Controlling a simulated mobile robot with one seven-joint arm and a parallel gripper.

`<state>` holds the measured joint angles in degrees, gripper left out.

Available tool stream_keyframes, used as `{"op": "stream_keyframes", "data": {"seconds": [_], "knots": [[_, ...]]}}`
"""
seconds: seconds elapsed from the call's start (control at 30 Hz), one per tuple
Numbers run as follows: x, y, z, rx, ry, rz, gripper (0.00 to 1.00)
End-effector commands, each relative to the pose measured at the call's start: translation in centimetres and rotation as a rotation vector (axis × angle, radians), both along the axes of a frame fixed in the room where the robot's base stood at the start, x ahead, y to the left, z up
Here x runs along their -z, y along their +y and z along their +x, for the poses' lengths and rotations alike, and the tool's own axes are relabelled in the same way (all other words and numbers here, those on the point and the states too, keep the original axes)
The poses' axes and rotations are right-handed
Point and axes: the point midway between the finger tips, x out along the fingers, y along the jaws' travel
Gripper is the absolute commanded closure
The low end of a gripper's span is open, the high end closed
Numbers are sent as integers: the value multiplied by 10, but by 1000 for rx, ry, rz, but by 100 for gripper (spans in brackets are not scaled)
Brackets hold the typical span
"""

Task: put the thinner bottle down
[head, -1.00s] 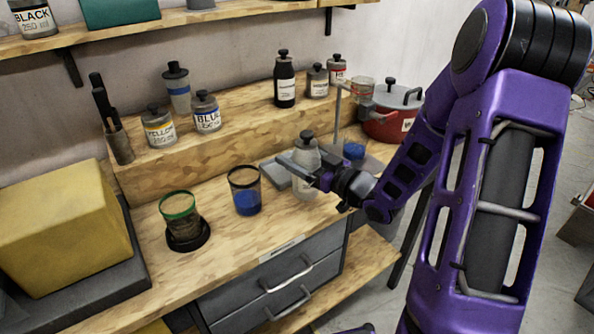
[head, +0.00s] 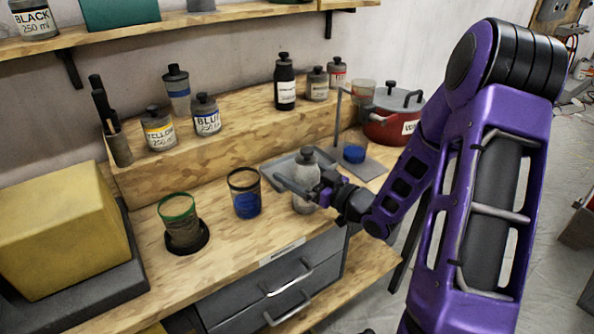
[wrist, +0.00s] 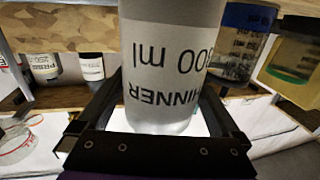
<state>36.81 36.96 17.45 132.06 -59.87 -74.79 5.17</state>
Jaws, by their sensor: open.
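The thinner bottle (head: 306,177) is pale and translucent with a dark grey cap. It appears to stand upright on the wooden counter near the front edge, just in front of a grey tray. In the wrist view the thinner bottle (wrist: 170,62) shows its label upside down and fills the middle. My gripper (head: 304,186) is open around its body, one finger on each side. The dark fingers also frame it in the wrist view (wrist: 160,100). Whether a finger still touches the bottle is not clear, and its base is partly hidden.
A blue-filled cup (head: 245,194) stands just left of the bottle, a green-rimmed cup (head: 181,222) further left. The grey tray (head: 272,172) is behind. A red pot (head: 390,120) is at the back right. Several labelled bottles stand on the raised shelf.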

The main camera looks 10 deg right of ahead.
Motion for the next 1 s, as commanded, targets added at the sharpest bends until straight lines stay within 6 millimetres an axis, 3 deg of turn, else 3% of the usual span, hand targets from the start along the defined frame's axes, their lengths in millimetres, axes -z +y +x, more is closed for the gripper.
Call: {"op": "stream_keyframes", "data": {"seconds": [0.17,0.7,1.0], "knots": [[-3,-4,-5,3,1,-1,0],[-3,-64,-88,4,0,0,0],[-3,-70,-98,0,0,0,0]]}}
